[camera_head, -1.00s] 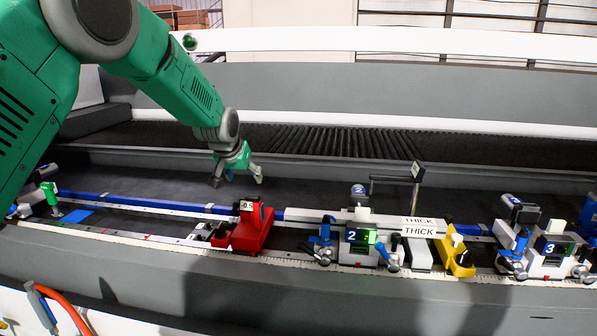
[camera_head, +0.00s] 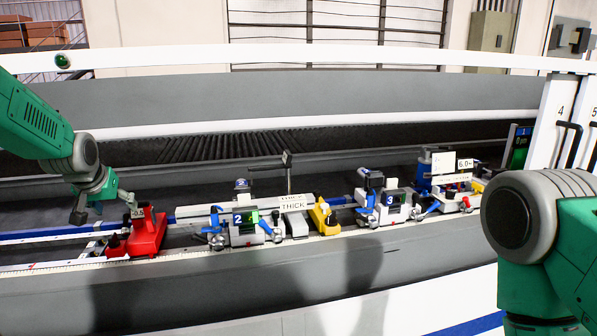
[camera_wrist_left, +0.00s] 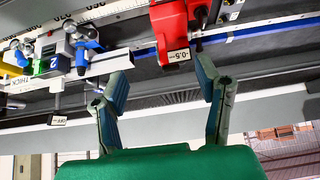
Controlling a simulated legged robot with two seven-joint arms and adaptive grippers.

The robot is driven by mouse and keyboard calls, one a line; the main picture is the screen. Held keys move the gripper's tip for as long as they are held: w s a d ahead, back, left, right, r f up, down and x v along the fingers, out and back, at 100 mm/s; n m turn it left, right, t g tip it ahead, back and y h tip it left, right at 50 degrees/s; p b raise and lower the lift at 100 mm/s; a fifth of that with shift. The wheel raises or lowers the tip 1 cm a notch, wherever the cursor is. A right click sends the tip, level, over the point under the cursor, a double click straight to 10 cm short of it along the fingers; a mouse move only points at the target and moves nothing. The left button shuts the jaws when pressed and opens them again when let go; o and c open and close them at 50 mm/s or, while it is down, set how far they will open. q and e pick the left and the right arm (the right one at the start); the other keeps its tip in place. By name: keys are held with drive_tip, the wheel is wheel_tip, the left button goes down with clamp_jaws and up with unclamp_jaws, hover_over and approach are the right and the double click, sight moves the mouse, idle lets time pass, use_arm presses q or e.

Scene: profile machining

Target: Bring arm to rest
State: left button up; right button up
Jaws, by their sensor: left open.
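My left arm comes in from the left in the head view. Its left gripper (camera_head: 92,208) hangs just left of and slightly above the red block (camera_head: 146,234) marked -0.5. In the left wrist view my left gripper (camera_wrist_left: 161,87) has its two fingers spread apart with nothing between them. The red block (camera_wrist_left: 170,28) shows beyond the fingertips there, apart from them. My right arm (camera_head: 540,230) stands at the right edge of the head view; its gripper is out of the picture.
On the machine's rail stand clamp unit 2 (camera_head: 242,231), a yellow piece (camera_head: 322,217), clamp unit 3 (camera_head: 390,208) and a THICK label (camera_head: 293,206). A white cabinet (camera_head: 567,110) stands at the right. The dark bed behind the rail looks mostly clear.

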use_arm(q)
drive_tip(key=s+d+f+m+g+b, duration=0.1)
drive_tip(key=s+d+f+b, duration=0.2)
drive_tip(key=s+f, duration=0.6)
drive_tip(key=s+d+f+g+h+b, duration=0.1)
drive_tip(key=s+d+f+b, duration=0.2)
drive_tip(key=f, duration=1.1)
drive_tip(key=s+d+f+m+g+b, duration=0.1)
drive_tip(key=s+d+f+b, duration=0.15)
drive_tip(key=s+f, duration=0.7)
drive_tip(key=s+d+f+g+b, duration=0.1)
drive_tip(key=s+d+f+b, duration=0.1)
drive_tip(key=s+f, duration=0.3)
drive_tip(key=s+d+f+g+b, duration=0.1)
drive_tip(key=s+f, duration=0.4)
drive_tip(key=s, duration=0.8)
drive_tip(key=s+d+f+m+g+b, duration=0.1)
drive_tip(key=s+f, duration=0.4)
drive_tip(key=s, duration=0.5)
drive_tip(key=shift+d+f+g+h+b, duration=0.3)
drive_tip(key=shift+d+h+b, duration=0.1)
drive_tip(key=shift+d+b, duration=0.6)
use_arm(e)
wheel_tip(320, 180, down, 14)
drive_tip(key=shift+s, duration=0.45)
use_arm(q)
drive_tip(key=shift+w, duration=0.15)
use_arm(e)
drive_tip(key=shift+a, duration=0.15)
